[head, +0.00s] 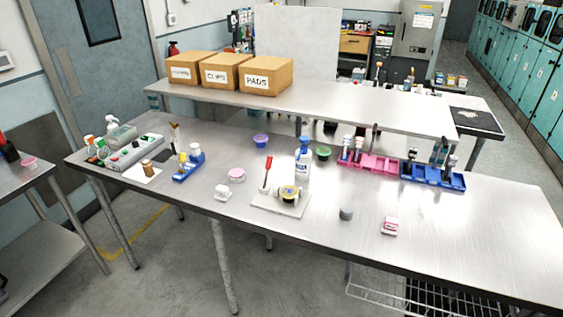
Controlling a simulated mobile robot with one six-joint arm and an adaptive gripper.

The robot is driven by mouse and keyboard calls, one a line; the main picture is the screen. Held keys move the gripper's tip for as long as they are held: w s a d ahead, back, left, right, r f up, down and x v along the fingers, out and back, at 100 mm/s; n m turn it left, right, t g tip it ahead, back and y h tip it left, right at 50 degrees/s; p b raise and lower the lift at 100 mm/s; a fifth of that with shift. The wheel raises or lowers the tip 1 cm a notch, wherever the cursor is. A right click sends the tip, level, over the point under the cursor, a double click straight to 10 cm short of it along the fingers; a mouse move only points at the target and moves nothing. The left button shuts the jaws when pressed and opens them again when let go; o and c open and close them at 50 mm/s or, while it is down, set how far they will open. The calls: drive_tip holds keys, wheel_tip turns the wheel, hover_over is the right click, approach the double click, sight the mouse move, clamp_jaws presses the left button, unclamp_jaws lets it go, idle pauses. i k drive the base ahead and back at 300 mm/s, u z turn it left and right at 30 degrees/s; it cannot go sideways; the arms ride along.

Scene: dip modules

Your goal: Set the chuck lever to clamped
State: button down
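The chuck lever (266,175) has a red handle and stands close to upright, leaning slightly. It rises from the left part of a pale base plate (275,207) near the middle of the steel table. A round yellow and dark chuck (289,192) sits on the same plate, right of the lever. The lever's foot is small, and I cannot read any clamped or unclamped marking. My gripper is not in view.
The table's front right is clear.

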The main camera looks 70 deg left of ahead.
sight(269, 160)
drive_tip(key=u, duration=0.05)
drive_tip(key=k, duration=1.3)
drive_tip(key=u, duration=1.5)
drive_tip(key=i, duration=0.9)
drive_tip(key=u, duration=0.05)
